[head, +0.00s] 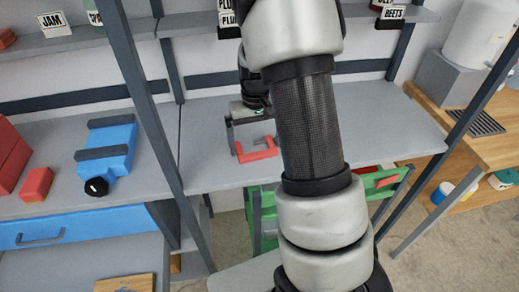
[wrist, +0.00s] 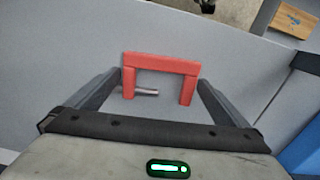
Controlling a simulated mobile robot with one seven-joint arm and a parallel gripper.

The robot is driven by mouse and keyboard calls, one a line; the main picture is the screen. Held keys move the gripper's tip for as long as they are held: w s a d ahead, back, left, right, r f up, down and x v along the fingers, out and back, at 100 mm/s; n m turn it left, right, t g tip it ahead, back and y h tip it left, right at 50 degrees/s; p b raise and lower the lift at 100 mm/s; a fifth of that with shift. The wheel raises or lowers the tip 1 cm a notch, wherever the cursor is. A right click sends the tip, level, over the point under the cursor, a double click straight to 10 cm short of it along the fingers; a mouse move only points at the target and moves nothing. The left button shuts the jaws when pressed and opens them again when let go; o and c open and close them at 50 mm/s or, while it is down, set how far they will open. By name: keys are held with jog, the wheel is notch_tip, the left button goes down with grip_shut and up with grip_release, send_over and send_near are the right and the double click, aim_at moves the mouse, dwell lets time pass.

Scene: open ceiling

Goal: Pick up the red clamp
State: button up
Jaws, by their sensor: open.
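The red clamp (wrist: 160,63) is a U-shaped frame with a grey screw, lying on the grey shelf (wrist: 60,40). In the wrist view it sits between the two fingers of my gripper (wrist: 160,88), which is open. The fingers stand on either side of the clamp, with small gaps showing. In the head view the clamp (head: 257,153) lies on the middle shelf just under my gripper (head: 252,138).
A blue device (head: 108,147) and red blocks (head: 36,184) lie on the shelf to the left. Dark rack posts (head: 150,110) stand left and right of my arm. A green crate (head: 385,188) is below. A wooden table (head: 470,110) stands at right.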

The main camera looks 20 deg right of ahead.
jog(key=shift+f, duration=0.3)
jog(key=c, duration=0.9)
jog(key=shift+c, duration=0.4)
jog(key=shift+r, duration=0.15)
